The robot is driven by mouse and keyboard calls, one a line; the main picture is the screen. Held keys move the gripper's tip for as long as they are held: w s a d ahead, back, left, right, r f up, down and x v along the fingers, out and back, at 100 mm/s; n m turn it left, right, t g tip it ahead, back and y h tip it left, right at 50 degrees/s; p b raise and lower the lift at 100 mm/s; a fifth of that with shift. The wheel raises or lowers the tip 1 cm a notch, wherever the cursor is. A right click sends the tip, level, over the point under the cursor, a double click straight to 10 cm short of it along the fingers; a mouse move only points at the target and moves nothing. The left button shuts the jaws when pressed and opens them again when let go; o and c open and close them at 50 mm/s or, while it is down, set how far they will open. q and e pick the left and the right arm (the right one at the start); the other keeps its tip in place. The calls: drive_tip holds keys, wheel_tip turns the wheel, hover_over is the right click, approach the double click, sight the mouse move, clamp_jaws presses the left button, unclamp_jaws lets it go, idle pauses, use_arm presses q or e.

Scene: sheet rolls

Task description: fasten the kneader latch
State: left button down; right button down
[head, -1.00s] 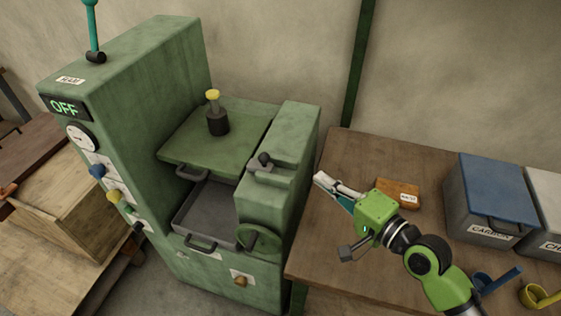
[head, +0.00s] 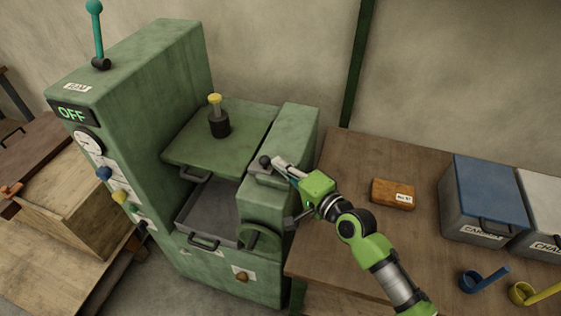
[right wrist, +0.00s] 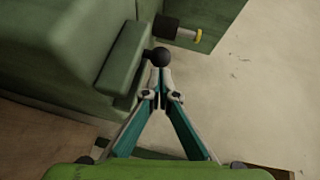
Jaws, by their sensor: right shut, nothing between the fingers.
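The green kneader (head: 165,150) stands at left centre with its display reading OFF. Its latch (head: 266,163), a bar with a dark ball knob, sits on top of the right-hand block. In the right wrist view the dark knob (right wrist: 159,57) is just beyond my fingertips. My right gripper (head: 279,162) is shut and empty, its tips at or very near the knob; I cannot tell if they touch. It also shows in the right wrist view (right wrist: 158,74). My left gripper is not in view.
A wooden table (head: 345,240) at right bears a brown block (head: 383,191), a blue-lidded bin (head: 485,200), and blue (head: 474,279) and yellow (head: 524,292) scoops. The kneader's green lid (head: 222,145) has a yellow-topped post (head: 217,115). A grey tray (head: 208,215) is below it.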

sight(264, 161)
drive_tip(key=shift+w+f, duration=0.1)
drive_tip(key=a, duration=0.2)
drive_tip(key=w+a, duration=0.1)
drive_tip(key=a, duration=0.1)
drive_tip(key=shift+w+a+p, duration=0.2)
drive_tip(key=shift+a+p, duration=0.05)
drive_tip(key=shift+p, duration=0.15)
